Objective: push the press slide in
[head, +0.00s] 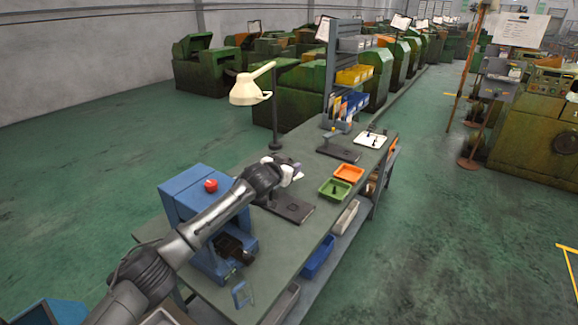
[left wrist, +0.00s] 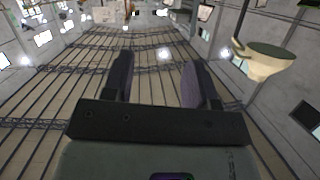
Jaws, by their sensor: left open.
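The blue press (head: 185,190) stands on the near part of the workbench, with a red button (head: 211,185) on its top. A dark part with a rounded end, which looks like the press slide (head: 240,253), shows low on the press's right side. My left arm crosses in front of the press and hides part of it; I cannot tell how far out the slide is. My left gripper (head: 291,173) is above the bench, beyond the press and apart from it. In the left wrist view its two fingers (left wrist: 159,82) are spread and empty, with the ceiling behind them.
A cream lamp (head: 250,90) stands close behind my left gripper; its shade also shows in the left wrist view (left wrist: 262,64). A dark flat plate (head: 290,208), a green tray (head: 334,189) and an orange tray (head: 349,173) lie on the bench (head: 300,245). A small blue stand (head: 242,295) is at the near edge.

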